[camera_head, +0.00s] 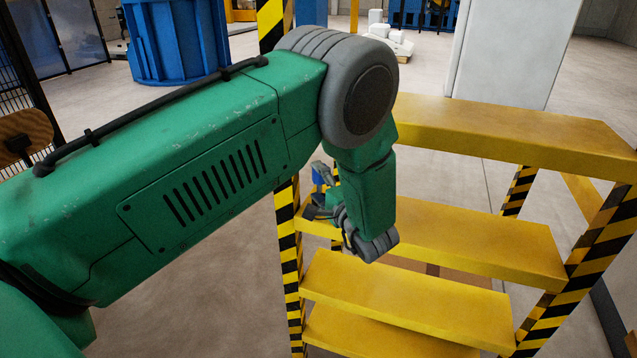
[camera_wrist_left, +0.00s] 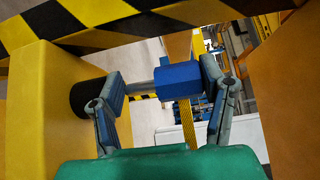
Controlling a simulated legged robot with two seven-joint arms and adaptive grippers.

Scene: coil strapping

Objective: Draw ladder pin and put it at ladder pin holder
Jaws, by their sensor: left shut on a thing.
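The ladder pin has a blue block-like head (camera_wrist_left: 178,80) and a grey shaft (camera_wrist_left: 140,88) running left from it in the left wrist view. My left gripper (camera_wrist_left: 160,88) is shut on the pin, which spans between its two fingers. A black round socket (camera_wrist_left: 88,97) on the yellow ladder side sits just behind the left finger. I cannot tell whether the shaft enters it. In the head view my left gripper (camera_head: 325,195) is partly hidden by my green arm, beside the striped ladder post. I cannot pick out the pin holder for certain. My right gripper is out of view.
The yellow ladder steps (camera_head: 480,245) have black-and-yellow striped posts (camera_head: 290,265) close to my left gripper. A white-grey column (camera_head: 510,50) stands behind. A blue machine (camera_head: 177,38) stands at the back left. The floor left of the ladder is clear.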

